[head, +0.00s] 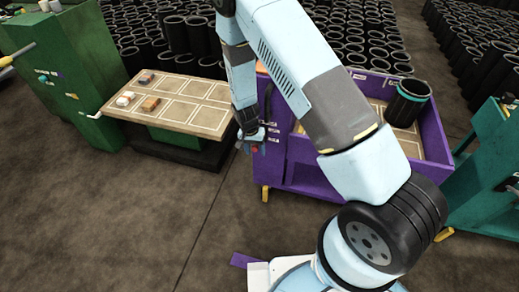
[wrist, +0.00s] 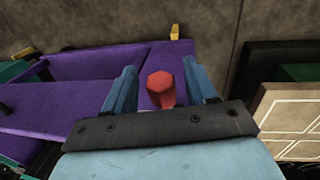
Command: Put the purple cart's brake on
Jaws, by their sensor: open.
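The purple cart (head: 304,178) stands right of centre in the head view, partly hidden behind my arm. Its purple side also fills the left of the wrist view (wrist: 95,65). A red knob (wrist: 160,88) shows between my fingers in the wrist view, in front of the purple panel. It looks like a brake handle on the cart, and a small red patch shows at my fingertips in the head view. My gripper (head: 251,143) is open at the cart's left end, its two blue fingers (wrist: 160,76) on either side of the knob. I cannot tell whether they touch it.
A black sleeve with a teal band (head: 408,103) stands in the cart. A sectioned tray table (head: 186,123) with small blocks is to the left, beside a green cabinet (head: 60,75). A yellow foot (head: 265,193) sits low on the cart. Floor in front is clear.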

